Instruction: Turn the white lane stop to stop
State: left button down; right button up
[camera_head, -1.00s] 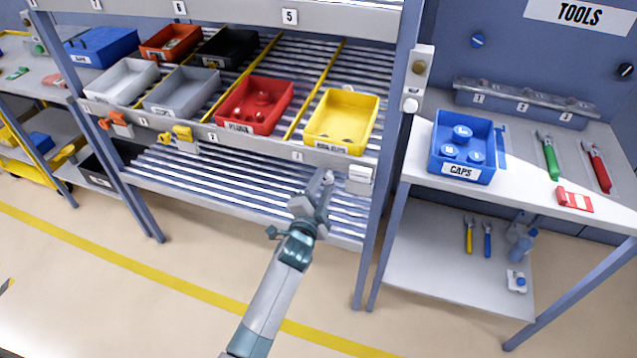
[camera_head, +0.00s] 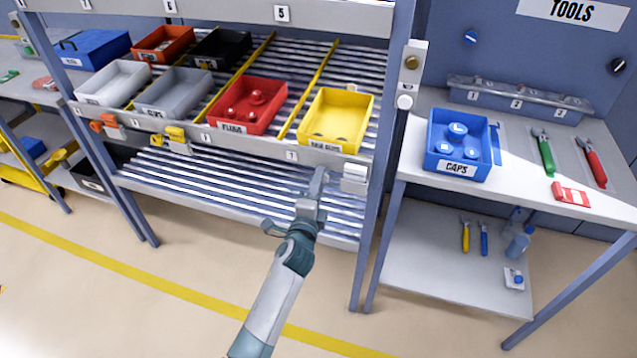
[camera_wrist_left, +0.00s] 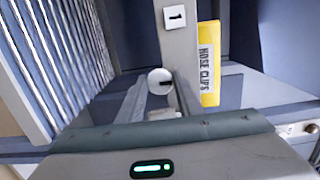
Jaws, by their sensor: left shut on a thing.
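The white lane stop (camera_head: 354,171) is on the shelf's front rail, just below and right of the yellow bin. My left gripper (camera_head: 320,178) is at the rail just left of its white block. In the left wrist view, a round white end of the lane stop (camera_wrist_left: 160,80) with a dark slot shows between the fingertips of my left gripper (camera_wrist_left: 161,92). The fingers are shut on it and partly hide it. The right gripper is in neither view.
The yellow bin (camera_head: 336,120) and red bin (camera_head: 249,105) sit just above the rail. A shelf post (camera_head: 385,160) stands right of the stop. Orange (camera_head: 103,122) and yellow (camera_head: 172,135) stops are farther left. Open floor lies in front.

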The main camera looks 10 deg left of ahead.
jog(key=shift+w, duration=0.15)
pick_arm(q)
jog(key=c, duration=1.3)
grip_release()
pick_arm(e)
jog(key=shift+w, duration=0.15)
pick_arm(q)
jog(key=shift+s, duration=0.1)
jog(key=s+b, duration=0.2)
jog(key=s, duration=1.5)
jog(key=shift+s+a, duration=0.1)
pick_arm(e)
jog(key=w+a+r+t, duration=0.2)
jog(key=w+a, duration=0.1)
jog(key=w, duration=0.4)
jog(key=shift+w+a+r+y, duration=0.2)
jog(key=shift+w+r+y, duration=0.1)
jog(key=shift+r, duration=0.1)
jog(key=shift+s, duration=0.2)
